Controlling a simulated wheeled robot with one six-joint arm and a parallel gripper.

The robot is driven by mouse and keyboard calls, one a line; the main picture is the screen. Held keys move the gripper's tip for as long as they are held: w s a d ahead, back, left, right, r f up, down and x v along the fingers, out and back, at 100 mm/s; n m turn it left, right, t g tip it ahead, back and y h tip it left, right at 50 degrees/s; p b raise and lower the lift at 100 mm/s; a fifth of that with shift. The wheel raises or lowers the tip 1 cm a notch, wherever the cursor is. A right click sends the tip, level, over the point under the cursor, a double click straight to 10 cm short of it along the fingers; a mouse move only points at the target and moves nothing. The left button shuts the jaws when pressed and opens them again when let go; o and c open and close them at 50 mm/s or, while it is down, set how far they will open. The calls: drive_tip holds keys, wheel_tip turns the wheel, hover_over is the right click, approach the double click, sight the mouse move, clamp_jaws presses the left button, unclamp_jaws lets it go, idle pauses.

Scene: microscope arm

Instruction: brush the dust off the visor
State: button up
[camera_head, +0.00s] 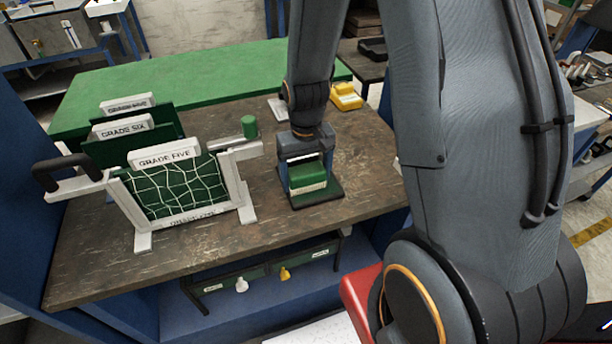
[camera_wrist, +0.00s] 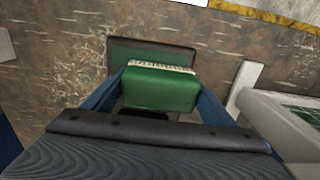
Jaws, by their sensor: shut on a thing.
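A green brush (camera_head: 307,173) with a pale bristle strip is between the blue fingers of my gripper (camera_head: 303,152), which is shut on it. In the wrist view the brush (camera_wrist: 160,92) fills the space between the fingertips (camera_wrist: 163,82), its bristles along the far edge. The brush is over a dark green-topped pad (camera_head: 329,194); I cannot tell whether it touches it. To the left stands a white frame holding a green panel (camera_head: 172,190) crossed by white web-like lines. No part is labelled visor, so I cannot tell whether this panel is it.
The white frame has a black handle (camera_head: 62,171) at left and a green knob (camera_head: 249,127) at right. A yellow object (camera_head: 346,97) lies at the back. The wooden bench (camera_head: 235,245) is clear in front.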

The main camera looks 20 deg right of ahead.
sight(320, 175)
drive_tip(key=shift+f, duration=0.45)
idle(0.5)
drive_tip(key=shift+d, duration=0.1)
drive_tip(key=shift+d+r, duration=0.1)
drive_tip(key=shift+d, duration=0.8)
drive_tip(key=shift+d, duration=0.15)
drive_tip(key=shift+d, duration=0.9)
drive_tip(key=shift+a, duration=0.1)
drive_tip(key=shift+a+f, duration=0.2)
drive_tip(key=shift+a, duration=0.75)
